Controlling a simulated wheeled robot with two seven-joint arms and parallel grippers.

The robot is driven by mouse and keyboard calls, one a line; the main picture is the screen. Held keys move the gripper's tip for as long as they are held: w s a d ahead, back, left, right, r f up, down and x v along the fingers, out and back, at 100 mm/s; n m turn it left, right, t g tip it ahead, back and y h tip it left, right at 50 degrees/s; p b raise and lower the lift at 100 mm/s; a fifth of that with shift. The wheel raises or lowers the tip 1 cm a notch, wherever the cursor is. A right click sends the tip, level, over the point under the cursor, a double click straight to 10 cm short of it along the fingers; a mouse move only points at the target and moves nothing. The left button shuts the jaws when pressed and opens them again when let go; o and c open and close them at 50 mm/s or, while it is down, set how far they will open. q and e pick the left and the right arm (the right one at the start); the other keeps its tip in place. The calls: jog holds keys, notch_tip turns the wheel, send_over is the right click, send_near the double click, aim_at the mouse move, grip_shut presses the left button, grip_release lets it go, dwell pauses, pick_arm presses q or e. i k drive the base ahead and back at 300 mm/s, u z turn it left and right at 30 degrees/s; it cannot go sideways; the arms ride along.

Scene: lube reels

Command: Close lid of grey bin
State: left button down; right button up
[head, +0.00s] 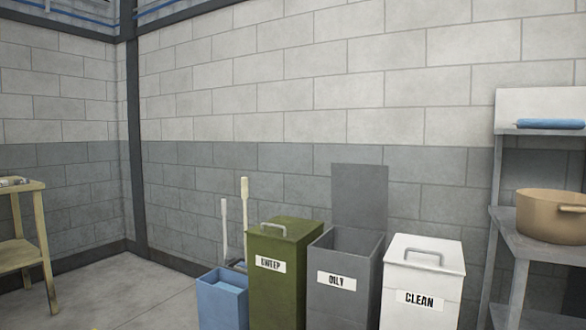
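The grey bin (343,290) labelled "OILY" stands against the block wall, between a green bin and a white bin. Its grey lid (360,196) stands upright at the back, so the bin is open at the top. The dark inside shows only in part, and I cannot see any contents. Neither of my grippers is in the head view.
A green bin (287,265) labelled "SWEEP" and a white bin (424,275) labelled "CLEAN" have shut lids with handles. A blue open box (222,302) stands left. A grey shelf (520,240) holds a tan pot (551,213). Floor (140,298) at left is clear.

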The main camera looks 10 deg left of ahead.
aim_at(360, 192)
jog(key=u, duration=0.85)
jog(key=i, duration=1.6)
jog(key=z, duration=0.85)
